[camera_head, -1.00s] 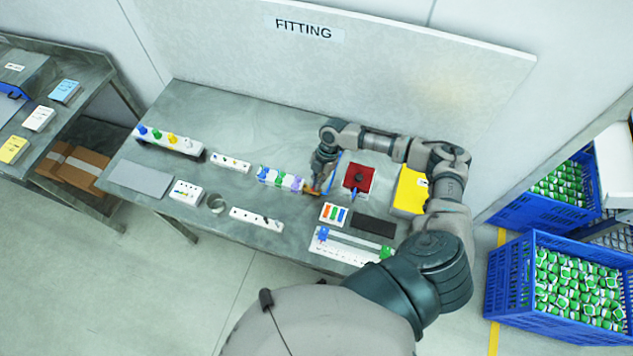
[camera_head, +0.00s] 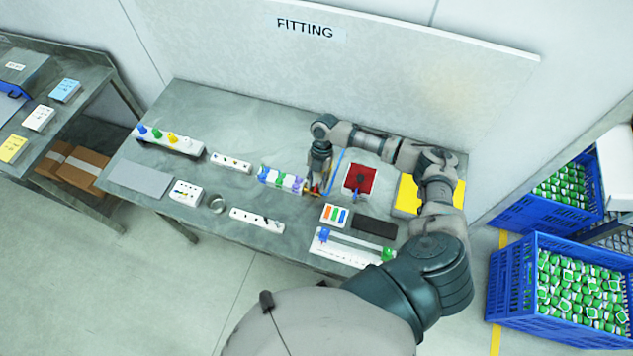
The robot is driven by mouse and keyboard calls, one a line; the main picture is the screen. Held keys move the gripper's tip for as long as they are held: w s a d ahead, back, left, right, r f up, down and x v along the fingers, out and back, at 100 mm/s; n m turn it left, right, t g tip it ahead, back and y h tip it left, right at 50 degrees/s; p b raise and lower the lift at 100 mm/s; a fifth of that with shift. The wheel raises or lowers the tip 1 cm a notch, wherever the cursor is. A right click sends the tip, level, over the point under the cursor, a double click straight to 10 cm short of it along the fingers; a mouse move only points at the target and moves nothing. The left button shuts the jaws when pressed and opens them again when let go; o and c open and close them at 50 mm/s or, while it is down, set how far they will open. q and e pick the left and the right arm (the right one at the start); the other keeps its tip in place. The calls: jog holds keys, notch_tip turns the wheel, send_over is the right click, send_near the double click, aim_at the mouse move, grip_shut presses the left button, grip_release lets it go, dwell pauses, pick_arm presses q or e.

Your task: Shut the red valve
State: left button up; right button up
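My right arm reaches across the bench from the right. My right gripper (camera_head: 315,188) points down at the right end of a white block (camera_head: 283,187) with blue, green and purple valve-like parts. A small red-orange part shows right at its fingertips, partly hidden; whether it is the red valve, and whether the fingers touch it, I cannot tell. The fingers are too small to show if they are open or shut. A red square block (camera_head: 360,179) with a dark centre stands just right of the gripper. My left gripper is not in view.
Several small white blocks stand on the grey bench (camera_head: 240,112), one with blue and yellow knobs (camera_head: 170,141) at the left. A yellow item (camera_head: 408,195) lies under my arm. A blue-and-green-knobbed slide rail (camera_head: 345,250) is at the front. The bench's back is clear.

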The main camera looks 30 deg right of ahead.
jog(key=shift+r, duration=0.1)
jog(key=v, duration=1.1)
jog(key=shift+d+r, duration=0.2)
jog(key=shift+r, duration=0.05)
jog(key=shift+w, duration=0.15)
